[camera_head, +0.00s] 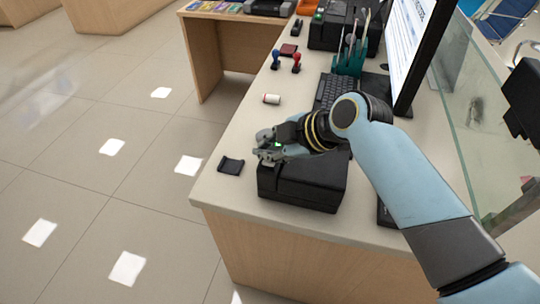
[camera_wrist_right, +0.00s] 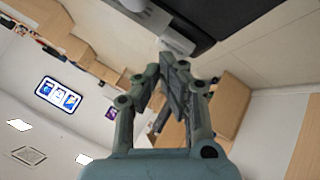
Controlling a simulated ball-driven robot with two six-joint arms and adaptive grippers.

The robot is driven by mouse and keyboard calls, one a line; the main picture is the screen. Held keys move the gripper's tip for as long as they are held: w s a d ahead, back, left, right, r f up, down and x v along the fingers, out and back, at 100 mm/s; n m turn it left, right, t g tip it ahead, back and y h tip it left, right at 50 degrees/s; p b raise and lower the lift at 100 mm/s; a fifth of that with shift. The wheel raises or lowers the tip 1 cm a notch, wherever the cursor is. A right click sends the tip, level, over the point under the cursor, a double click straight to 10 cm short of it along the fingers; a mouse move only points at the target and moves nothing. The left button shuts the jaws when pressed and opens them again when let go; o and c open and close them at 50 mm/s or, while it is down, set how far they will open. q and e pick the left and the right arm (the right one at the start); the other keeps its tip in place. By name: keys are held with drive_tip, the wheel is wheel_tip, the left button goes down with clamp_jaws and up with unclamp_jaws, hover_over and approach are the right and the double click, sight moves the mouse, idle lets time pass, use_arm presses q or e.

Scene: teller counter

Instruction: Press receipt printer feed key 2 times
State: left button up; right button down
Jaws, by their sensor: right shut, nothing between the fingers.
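A black box-shaped device (camera_head: 303,188), which looks like the receipt printer, sits at the near end of the counter. My right gripper (camera_head: 266,148) is shut and empty over its far left top edge. A small green spot shows beside the fingers; the gripper and wrist cover much of that edge, so I cannot tell whether the fingers touch a key. In the right wrist view the closed fingers (camera_wrist_right: 170,70) point toward a dark body (camera_wrist_right: 215,18) at the top. My left gripper is not in view.
The counter (camera_head: 222,190) holds a small black tray (camera_head: 231,165), a white roll (camera_head: 271,99), stamps (camera_head: 297,63), a keyboard (camera_head: 333,92), a green pen holder (camera_head: 350,62) and a monitor (camera_head: 415,50). Another black device (camera_head: 340,22) stands farther back. A glass panel (camera_head: 470,120) borders the right.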

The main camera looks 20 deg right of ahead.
drive_tip(key=shift+f+b, duration=0.35)
drive_tip(key=shift+f, duration=0.15)
idle(0.4)
idle(0.3)
drive_tip(key=shift+r+p, duration=0.9)
wheel_tip(320, 180, up, 5)
drive_tip(key=p, duration=0.4)
drive_tip(key=shift+r+p, duration=0.1)
drive_tip(key=shift+p, duration=0.3)
